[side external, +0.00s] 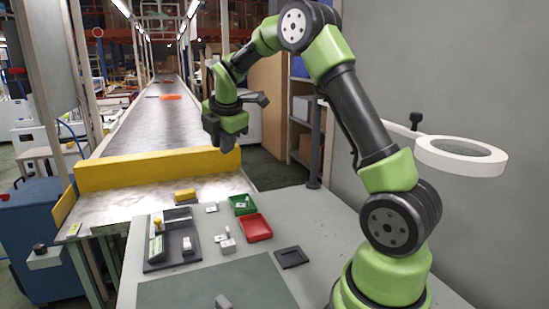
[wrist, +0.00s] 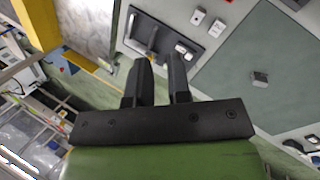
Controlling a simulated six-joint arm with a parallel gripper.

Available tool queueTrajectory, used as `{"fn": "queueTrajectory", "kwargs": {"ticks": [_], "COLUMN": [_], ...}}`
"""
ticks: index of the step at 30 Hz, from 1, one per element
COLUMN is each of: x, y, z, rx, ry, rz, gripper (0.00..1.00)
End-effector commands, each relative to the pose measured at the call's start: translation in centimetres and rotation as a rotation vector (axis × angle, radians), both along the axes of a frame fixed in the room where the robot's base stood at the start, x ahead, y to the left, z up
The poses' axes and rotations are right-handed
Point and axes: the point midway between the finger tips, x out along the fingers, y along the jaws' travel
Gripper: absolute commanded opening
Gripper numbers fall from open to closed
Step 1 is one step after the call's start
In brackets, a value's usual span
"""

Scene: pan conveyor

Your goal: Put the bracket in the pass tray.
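My gripper (side external: 222,140) is raised above the far end of the bench, clear of everything. In the wrist view its two fingers (wrist: 160,62) stand apart with nothing between them. A small green tray (side external: 250,211), which looks like the pass tray, sits at the back of the bench with a small pale piece inside. Pale metal pieces lie left of the trays: a flat one (side external: 212,208) and an upright-looking one (side external: 228,246). I cannot tell for certain which piece is the bracket. A grey block (side external: 223,302) lies on the green mat; it also shows in the wrist view (wrist: 259,77).
A red tray (side external: 257,228) stands in front of the green one. A dark fixture tray (side external: 160,264) holding several parts is at left. A black square frame (side external: 291,257) lies at right. A yellow barrier (side external: 150,170) crosses the conveyor end. The green mat (side external: 255,283) is mostly clear.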

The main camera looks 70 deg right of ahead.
Motion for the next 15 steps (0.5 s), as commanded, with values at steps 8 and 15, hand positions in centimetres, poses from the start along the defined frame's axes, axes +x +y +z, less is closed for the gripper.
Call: {"fn": "queueTrajectory", "kwargs": {"ticks": [8,15], "x": [-7.9,-16.8], "y": [11.3,17.9], "z": [7.8,8.7], "rx": [0.412,0.824], "ry": [-0.289,-0.365], "rz": [-0.596,-1.094], "gripper": [0.18,0.18]}}
